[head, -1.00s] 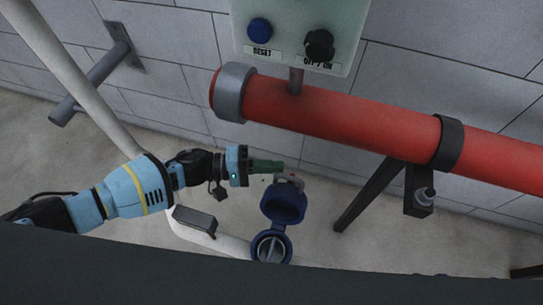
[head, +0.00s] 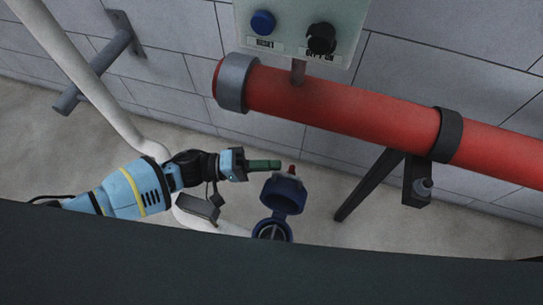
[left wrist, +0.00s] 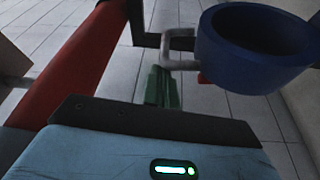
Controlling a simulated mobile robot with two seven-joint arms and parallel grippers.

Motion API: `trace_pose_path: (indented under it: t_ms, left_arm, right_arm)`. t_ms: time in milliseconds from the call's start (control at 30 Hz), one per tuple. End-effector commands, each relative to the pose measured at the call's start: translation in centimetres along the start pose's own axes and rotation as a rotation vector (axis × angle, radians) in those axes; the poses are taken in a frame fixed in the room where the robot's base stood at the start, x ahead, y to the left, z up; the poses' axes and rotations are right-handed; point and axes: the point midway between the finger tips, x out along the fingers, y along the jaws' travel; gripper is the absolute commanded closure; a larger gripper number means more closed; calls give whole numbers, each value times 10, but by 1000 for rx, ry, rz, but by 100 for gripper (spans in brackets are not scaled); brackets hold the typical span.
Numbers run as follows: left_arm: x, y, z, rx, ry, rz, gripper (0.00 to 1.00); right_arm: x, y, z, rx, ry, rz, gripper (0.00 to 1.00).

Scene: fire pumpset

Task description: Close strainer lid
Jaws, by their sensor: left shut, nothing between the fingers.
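The blue strainer lid (head: 283,196) stands open, tilted up above the blue strainer body (head: 272,230), whose round opening shows in the head view. A small red piece (head: 292,169) sits at the lid's upper edge. My left gripper (head: 281,164) has green fingers, shut and empty, just up and left of the lid. In the left wrist view the shut fingers (left wrist: 163,88) point toward a grey handle loop (left wrist: 178,50) on the blue lid (left wrist: 258,50). I cannot tell whether they touch it. My right gripper is not in view.
A thick red pipe (head: 350,112) runs across behind, under a control box (head: 295,30) with a blue button and black knob. A black support (head: 370,185) stands to the right. A white pipe (head: 90,75) passes at left. A dark edge (head: 270,265) covers the bottom.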

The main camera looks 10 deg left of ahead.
Motion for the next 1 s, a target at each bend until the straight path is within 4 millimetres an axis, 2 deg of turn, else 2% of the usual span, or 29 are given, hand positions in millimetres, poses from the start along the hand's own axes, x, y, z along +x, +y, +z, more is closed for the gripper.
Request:
trace_pose_path:
  t_ms: [233, 500, 700, 1000]
  left_arm:
    - [-7, 16, 23, -1, -3, 0, 100]
    - [-16, 19, 45, -2, -1, -1, 100]
    - [-18, 19, 54, -3, -2, -2, 100]
    - [-19, 18, 56, -4, -1, -2, 100]
  right_arm:
    - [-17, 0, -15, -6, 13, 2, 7]
    - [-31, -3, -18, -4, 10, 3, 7]
    - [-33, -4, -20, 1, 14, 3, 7]
    - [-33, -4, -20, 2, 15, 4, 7]
